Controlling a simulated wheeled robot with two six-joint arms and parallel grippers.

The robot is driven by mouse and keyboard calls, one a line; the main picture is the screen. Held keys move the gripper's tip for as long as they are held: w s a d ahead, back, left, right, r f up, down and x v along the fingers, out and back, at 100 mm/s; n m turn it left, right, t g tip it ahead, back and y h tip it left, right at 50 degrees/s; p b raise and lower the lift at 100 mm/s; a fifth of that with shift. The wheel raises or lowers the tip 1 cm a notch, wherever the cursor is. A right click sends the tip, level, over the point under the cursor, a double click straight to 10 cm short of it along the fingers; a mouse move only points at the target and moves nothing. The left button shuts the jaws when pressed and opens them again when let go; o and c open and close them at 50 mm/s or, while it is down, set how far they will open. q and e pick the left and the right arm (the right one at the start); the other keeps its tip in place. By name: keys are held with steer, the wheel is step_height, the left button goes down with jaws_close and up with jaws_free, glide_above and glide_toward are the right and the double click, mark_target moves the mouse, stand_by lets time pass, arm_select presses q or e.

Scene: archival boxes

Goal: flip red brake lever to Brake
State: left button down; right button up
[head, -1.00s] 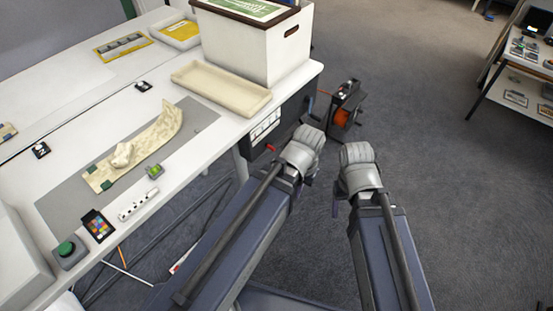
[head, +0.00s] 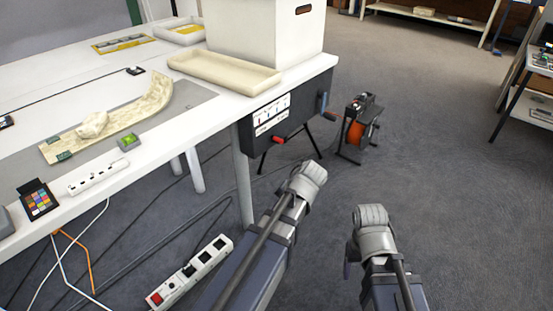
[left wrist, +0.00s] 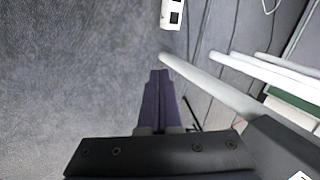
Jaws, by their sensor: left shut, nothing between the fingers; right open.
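The red brake lever (head: 279,139) sticks out from the front of a dark control box (head: 290,112) under the table's right end. The box carries a white label (head: 272,115) with small markings, too small to read. My left gripper (left wrist: 160,76) is shut and empty, its purple fingers together over the carpet in the left wrist view. In the head view my left wrist is below and right of the lever, apart from it, hiding the fingers. My right gripper (head: 349,262) is open, farther right over the floor, its fingers mostly hidden.
A blue-grey lever (head: 323,104) sits on the box's right side. A stand with an orange reel (head: 355,133) is on the floor beyond. A white power strip (head: 190,273) and cables lie under the table (head: 205,135). A tray (head: 225,84) and white box are on top. Carpet right is clear.

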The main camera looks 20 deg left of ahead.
arm_select(q)
steer(key=w+r+m+t+y, duration=0.2)
steer(key=w+r+t+y, duration=0.2)
steer(key=w+r+y, duration=0.5)
steer(key=w+r, duration=0.3)
steer(key=r, duration=0.1)
steer(key=shift+w+d+r+y, duration=0.15)
steer(key=shift+w+d+y, duration=0.15)
steer(key=shift+d, duration=0.05)
arm_select(e)
steer(key=shift+f, duration=0.95)
arm_select(q)
steer(key=shift+b, duration=0.3)
